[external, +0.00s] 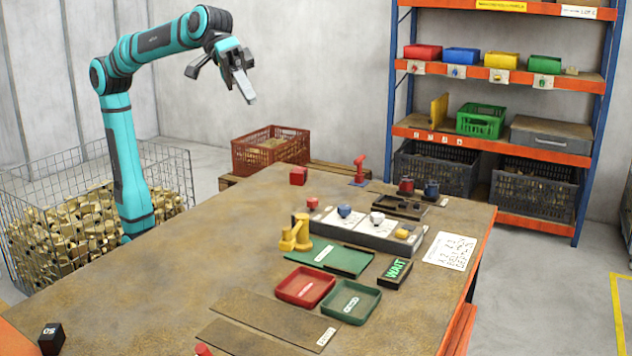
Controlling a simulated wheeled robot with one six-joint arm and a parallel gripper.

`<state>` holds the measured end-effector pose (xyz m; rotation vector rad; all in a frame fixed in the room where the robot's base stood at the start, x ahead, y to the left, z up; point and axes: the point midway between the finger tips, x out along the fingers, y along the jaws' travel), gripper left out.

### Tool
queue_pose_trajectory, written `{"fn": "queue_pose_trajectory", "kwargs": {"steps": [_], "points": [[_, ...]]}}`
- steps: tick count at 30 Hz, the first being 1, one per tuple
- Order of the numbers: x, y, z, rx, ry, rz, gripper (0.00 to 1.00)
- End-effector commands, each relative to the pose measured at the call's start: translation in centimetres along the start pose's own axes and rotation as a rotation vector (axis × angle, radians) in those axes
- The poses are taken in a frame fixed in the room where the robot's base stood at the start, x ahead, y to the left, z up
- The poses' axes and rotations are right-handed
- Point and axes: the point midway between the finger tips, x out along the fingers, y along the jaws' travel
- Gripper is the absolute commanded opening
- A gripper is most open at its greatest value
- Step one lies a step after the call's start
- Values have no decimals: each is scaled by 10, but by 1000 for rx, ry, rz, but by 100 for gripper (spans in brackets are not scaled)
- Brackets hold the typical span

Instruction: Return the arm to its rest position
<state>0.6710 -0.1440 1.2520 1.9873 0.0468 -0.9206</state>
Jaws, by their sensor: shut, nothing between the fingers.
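My arm is teal and black and rises at the left end of the workbench (190,270). It is bent at the elbow and reaches to the right, high above the bench. My gripper (247,92) hangs at its end, pointing down and to the right. It is shut and empty, well clear of everything on the bench.
A wire cage (60,225) of brass parts stands left. A shelf rack (500,75) stands behind.

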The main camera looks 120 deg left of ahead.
Motion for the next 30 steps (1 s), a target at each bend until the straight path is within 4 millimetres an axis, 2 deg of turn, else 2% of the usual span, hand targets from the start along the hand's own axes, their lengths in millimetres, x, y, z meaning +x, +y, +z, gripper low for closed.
{"fn": "queue_pose_trajectory", "kwargs": {"steps": [1, 3, 15, 24, 30], "points": [[-14, -11, 1, 33, 29, 12, 0], [-28, -26, 3, 85, 70, 29, 0], [-103, -118, 24, 402, 316, 80, 0], [-146, -193, 54, 650, 508, 75, 0], [-166, -243, 80, 815, 633, 53, 0]]}}
